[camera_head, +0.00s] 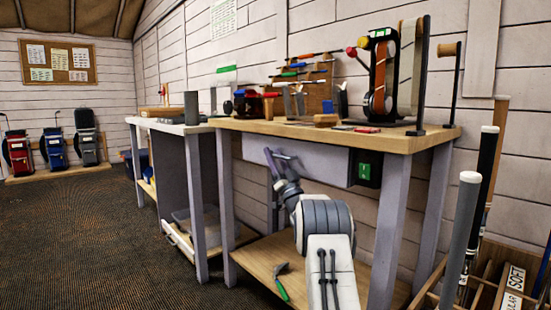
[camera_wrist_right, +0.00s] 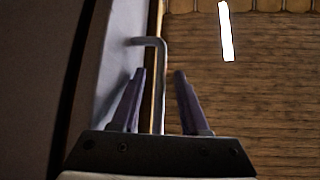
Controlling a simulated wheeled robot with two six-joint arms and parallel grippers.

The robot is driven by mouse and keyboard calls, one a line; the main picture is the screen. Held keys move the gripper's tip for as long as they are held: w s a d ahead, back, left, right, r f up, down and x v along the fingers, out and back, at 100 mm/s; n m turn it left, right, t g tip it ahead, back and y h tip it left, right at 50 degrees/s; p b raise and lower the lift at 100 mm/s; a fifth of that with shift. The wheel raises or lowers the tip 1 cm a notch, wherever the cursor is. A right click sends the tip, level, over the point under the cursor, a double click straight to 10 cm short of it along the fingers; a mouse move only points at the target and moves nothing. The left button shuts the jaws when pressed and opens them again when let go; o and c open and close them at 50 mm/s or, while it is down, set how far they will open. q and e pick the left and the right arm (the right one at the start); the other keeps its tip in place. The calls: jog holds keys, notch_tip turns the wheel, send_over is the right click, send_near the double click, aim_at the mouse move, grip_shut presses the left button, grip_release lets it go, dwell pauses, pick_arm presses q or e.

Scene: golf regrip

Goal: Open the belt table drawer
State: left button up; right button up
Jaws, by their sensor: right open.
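The belt table (camera_head: 410,142) has a wooden top and grey legs. Its drawer has a plain pale grey front (camera_head: 325,165) just under the top and looks closed. My right gripper (camera_head: 274,158) is at the left part of the drawer front. In the right wrist view, its two purple fingers (camera_wrist_right: 160,85) are open, one on each side of a grey bent bar handle (camera_wrist_right: 159,60). The pale drawer front (camera_wrist_right: 115,55) is on the left there. The handle is not clear in the head view. My left gripper is not in view.
A belt sander (camera_head: 380,75) and tools stand on the table. A black box with a green label (camera_head: 365,168) hangs right of the drawer. A green-handled tool (camera_head: 281,285) lies on the lower shelf. Golf clubs (camera_head: 465,230) stand at right. Carpet at left is clear.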

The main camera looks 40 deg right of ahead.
jog(key=shift+c, duration=0.3)
grip_shut()
jog(key=shift+d, duration=0.15)
dwell(0.9)
